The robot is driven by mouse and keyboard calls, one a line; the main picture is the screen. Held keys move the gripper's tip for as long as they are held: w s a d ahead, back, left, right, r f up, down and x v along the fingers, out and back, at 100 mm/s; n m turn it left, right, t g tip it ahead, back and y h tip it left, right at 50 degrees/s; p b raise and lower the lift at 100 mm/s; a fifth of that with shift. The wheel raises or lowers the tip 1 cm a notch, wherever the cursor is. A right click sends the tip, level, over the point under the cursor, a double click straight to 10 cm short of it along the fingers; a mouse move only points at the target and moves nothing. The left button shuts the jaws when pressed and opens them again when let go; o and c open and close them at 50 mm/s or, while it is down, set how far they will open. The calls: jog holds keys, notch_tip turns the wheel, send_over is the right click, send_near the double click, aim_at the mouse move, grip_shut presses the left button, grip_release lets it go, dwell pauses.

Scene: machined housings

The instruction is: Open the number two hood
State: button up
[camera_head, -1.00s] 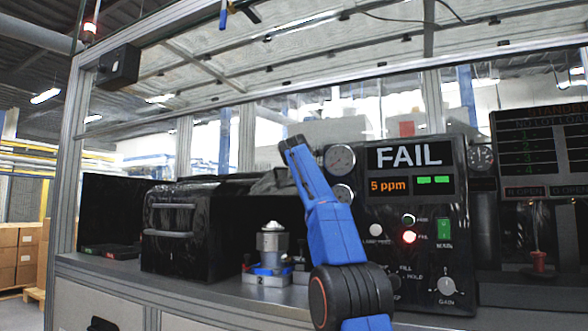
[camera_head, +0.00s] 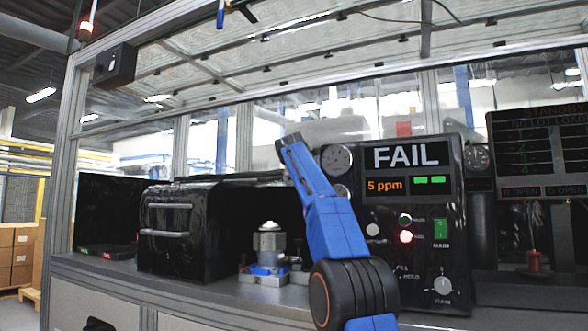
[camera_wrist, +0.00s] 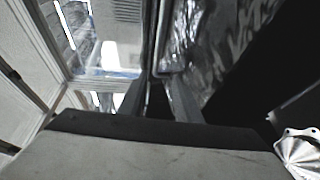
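A black glossy hood (camera_head: 208,236) with two silver bar handles (camera_head: 168,206) stands on the left half of the bench; no number is readable on it. To its right a silver machined housing (camera_head: 269,238) sits upright on a blue and white fixture marked 2 (camera_head: 264,276), uncovered. My blue arm rises in front of the tester, and my gripper is hidden in the head view. In the wrist view my gripper (camera_wrist: 159,80) has two narrow fingers beside a black glossy surface (camera_wrist: 205,45); whether they grip anything is unclear. A silver flange (camera_wrist: 302,150) shows at lower right.
The tester panel (camera_head: 385,205) reads FAIL and 5 ppm, with a red light lit. A dark display (camera_head: 540,150) stands at the right. A black box-like cover (camera_head: 110,205) stands at the far left. A metal frame post (camera_head: 68,165) bounds the left edge.

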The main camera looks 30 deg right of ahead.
jog(key=shift+v, duration=2.9)
jog(key=shift+w, duration=0.1)
